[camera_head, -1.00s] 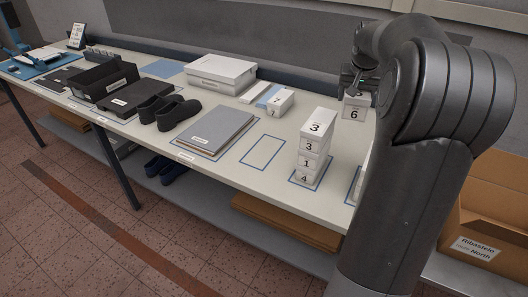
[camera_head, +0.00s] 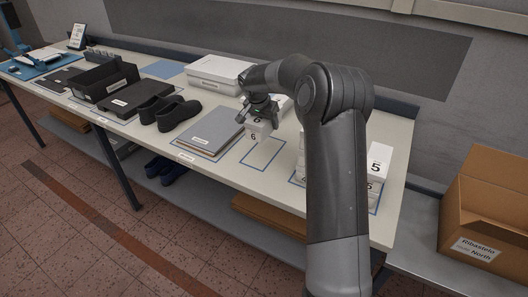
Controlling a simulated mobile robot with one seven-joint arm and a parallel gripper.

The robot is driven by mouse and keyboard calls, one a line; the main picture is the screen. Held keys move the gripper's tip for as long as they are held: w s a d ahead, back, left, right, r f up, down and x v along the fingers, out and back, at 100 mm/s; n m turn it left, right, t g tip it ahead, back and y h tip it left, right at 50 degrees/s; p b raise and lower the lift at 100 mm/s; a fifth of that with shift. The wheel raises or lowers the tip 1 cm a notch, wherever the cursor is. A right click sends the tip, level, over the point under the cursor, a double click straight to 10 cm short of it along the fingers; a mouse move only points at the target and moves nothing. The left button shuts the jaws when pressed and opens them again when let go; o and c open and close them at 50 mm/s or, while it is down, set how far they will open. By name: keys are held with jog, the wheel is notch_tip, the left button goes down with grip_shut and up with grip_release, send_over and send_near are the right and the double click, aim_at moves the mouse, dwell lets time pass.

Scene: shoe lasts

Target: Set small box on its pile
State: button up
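My gripper (camera_head: 261,112) is shut on a small white box (camera_head: 256,133) marked 6. The box hangs upright near the far end of an empty blue outline (camera_head: 264,153) and seems to be above the table; its exact height is hard to tell. A pile of white numbered boxes (camera_head: 301,165) stands right of that outline, mostly hidden behind my arm. Further right, a white box marked 5 (camera_head: 378,158) stands on another 5-marked box (camera_head: 374,186) in a blue outline.
A grey folder stack (camera_head: 211,133) and black shoes (camera_head: 177,113) lie left of the empty outline. A white carton (camera_head: 219,71) is behind, and a white box (camera_head: 284,106) is partly hidden by my arm. An open cardboard box (camera_head: 485,215) stands at right.

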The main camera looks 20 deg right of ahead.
notch_tip(320, 180, down, 10)
jog(key=shift+f, duration=0.1)
dwell(0.4)
jog(key=shift+f, duration=0.1)
jog(key=o, duration=1.1)
